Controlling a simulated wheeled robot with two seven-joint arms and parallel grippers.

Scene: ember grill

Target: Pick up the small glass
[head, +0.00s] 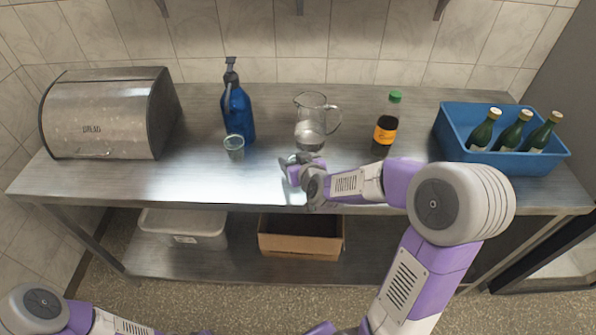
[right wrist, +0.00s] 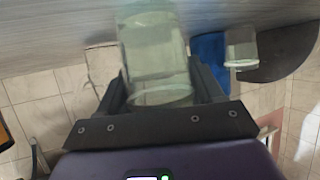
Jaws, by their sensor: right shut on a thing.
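My right gripper (head: 291,172) is over the front middle of the steel counter, shut on a clear glass. In the right wrist view this held glass (right wrist: 154,58) stands between the two dark fingers, near the counter surface; I cannot tell whether it touches it. In the head view the gripper mostly hides it. A second clear glass (head: 234,148) stands upright on the counter in front of the blue spray bottle, apart from the gripper. It also shows in the right wrist view (right wrist: 240,48). My left arm shows at the lower left, its gripper out of view.
A glass pitcher (head: 310,124) stands just behind my right gripper. The blue bottle (head: 237,108) and bread box (head: 100,115) are to the left. A dark sauce bottle (head: 386,128) and blue crate (head: 455,137) with green bottles are to the right. The front left counter is clear.

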